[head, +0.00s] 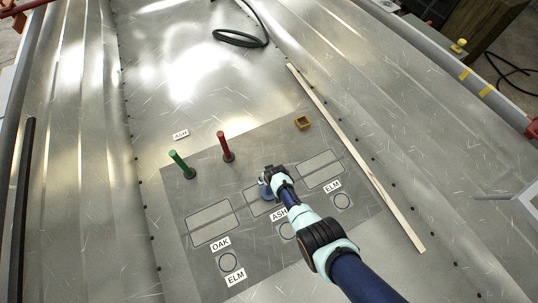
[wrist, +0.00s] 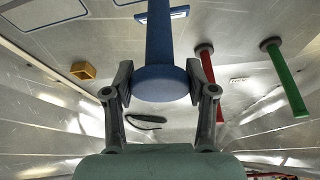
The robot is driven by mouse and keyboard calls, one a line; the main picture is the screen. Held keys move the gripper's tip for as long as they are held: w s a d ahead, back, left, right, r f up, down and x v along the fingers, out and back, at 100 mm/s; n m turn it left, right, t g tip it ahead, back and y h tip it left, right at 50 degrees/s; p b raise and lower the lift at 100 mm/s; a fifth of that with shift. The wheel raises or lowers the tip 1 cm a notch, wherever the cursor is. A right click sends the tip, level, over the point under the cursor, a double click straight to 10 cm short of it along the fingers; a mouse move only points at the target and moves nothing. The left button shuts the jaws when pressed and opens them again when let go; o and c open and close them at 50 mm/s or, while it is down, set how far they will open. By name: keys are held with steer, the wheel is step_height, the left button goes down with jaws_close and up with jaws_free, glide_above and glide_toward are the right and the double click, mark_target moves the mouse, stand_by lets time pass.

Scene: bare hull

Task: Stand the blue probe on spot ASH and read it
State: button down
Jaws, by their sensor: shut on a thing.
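My gripper (head: 268,181) is over the middle outlined panel (head: 251,205) of the grey mat. In the wrist view my gripper (wrist: 160,78) is shut on the wide round end of the blue probe (wrist: 160,84), whose shaft runs out of the top of the picture. In the head view a little of the blue probe (head: 265,191) shows beside the fingers. I cannot tell whether it touches the mat. An ASH label (head: 279,214) lies between the middle panel and a circle (head: 287,230) partly hidden by my arm. Another ASH label (head: 181,134) lies off the mat.
A green probe (head: 181,164) and a red probe (head: 226,147) stand at the mat's far left. A yellow open box (head: 303,122) lies near the far edge. OAK (head: 220,243) and ELM (head: 236,280) labels flank the left circle. A pale strip (head: 350,150) borders the right.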

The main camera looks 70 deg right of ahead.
steer(key=shift+c, duration=1.8)
jaws_free()
steer(key=shift+o, duration=0.4)
steer(key=v, duration=1.2)
